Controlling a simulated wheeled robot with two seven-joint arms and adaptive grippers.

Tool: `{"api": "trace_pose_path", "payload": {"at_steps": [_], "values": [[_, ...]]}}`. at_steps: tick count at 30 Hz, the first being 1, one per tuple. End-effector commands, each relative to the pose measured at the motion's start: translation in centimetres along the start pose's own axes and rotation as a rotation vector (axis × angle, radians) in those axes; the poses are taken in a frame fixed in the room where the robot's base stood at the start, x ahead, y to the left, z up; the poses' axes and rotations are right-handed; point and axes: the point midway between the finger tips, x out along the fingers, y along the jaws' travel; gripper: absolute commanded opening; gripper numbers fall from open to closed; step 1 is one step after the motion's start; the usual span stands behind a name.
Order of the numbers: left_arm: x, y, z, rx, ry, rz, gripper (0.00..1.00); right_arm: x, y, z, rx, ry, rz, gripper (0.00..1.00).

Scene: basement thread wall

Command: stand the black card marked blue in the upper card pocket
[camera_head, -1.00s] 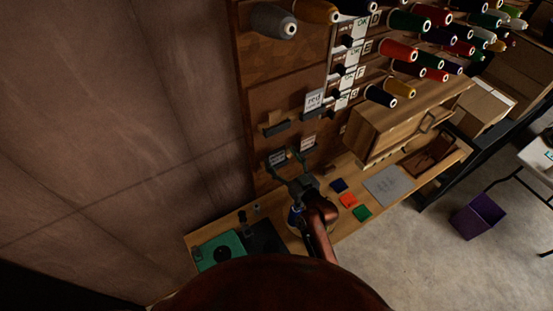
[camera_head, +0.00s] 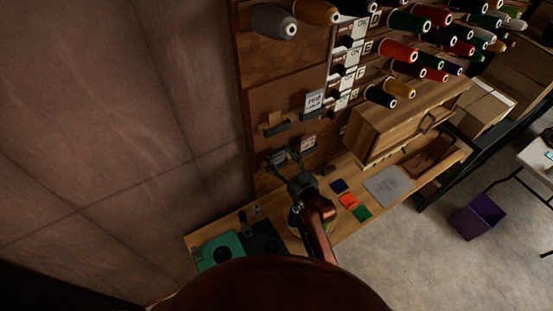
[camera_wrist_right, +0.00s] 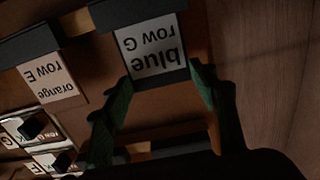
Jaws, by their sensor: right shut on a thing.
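The black card marked blue (camera_wrist_right: 152,46) shows upside down in the right wrist view, with a white label reading "blue row G". Its lower end is at a dark lower pocket (camera_wrist_right: 135,12); how deep it sits is hidden. My right gripper (camera_wrist_right: 160,80) is shut on the card, with a finger at each side near its upper edge. In the head view my right gripper (camera_head: 283,156) is at the board and largely covers the card. The upper card pocket (camera_head: 277,129) is a dark ledge above, with no card visible in it. My left gripper is not in view.
An orange-labelled card (camera_wrist_right: 49,78) stands beside the blue one. A red-labelled card (camera_head: 314,100) stands right of the upper pocket. Thread cones stick out above and right. The bench below holds coloured squares (camera_head: 348,200), a grey sheet (camera_head: 388,185) and a wooden drawer box (camera_head: 395,125).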

Motion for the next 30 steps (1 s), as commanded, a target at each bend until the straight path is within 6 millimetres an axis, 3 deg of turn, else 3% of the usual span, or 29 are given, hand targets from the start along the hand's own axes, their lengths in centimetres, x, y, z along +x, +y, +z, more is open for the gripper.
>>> {"api": "trace_pose_path", "payload": {"at_steps": [30], "values": [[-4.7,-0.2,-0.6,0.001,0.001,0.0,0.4,0.0,0.0,-5.1,0.0,0.001,0.0,0.42]]}}
